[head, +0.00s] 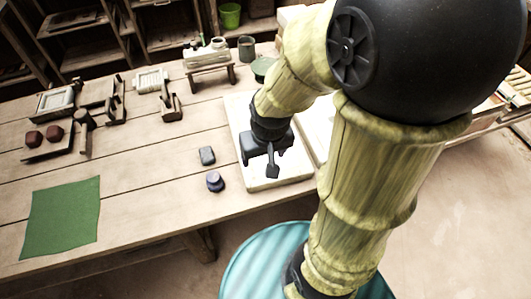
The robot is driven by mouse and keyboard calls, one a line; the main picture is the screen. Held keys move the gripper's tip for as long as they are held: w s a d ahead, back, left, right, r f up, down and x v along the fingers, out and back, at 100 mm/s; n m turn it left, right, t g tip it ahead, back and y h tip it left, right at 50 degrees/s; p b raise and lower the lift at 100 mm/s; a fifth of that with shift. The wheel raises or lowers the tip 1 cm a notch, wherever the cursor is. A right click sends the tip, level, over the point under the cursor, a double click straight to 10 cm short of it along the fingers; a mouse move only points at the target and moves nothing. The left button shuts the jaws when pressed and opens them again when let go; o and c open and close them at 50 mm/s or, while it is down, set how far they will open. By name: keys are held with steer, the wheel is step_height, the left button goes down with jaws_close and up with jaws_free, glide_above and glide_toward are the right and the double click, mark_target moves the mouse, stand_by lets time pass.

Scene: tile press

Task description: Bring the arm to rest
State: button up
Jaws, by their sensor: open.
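My gripper (265,162) is at the end of my bent arm, in the middle of the head view. It is open, with no object seen between its dark fingers. It is over a pale board (285,183) on the wooden table. I cannot tell how high it is above the board. My arm hides part of the board and the table's right side.
A green mat (62,217) lies at the front left. Tools and reddish pieces (54,133) sit at the back left. Bare table (150,195) lies between.

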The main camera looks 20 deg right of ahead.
steer(key=shift+s+d, duration=0.15)
steer(key=p+v, duration=0.2)
steer(key=w+p+v, duration=0.1)
steer(key=p+v, duration=0.2)
steer(key=shift+r, duration=0.35)
steer(key=shift+o, duration=0.5)
steer(key=shift+w+f, duration=0.1)
stand_by(0.7)
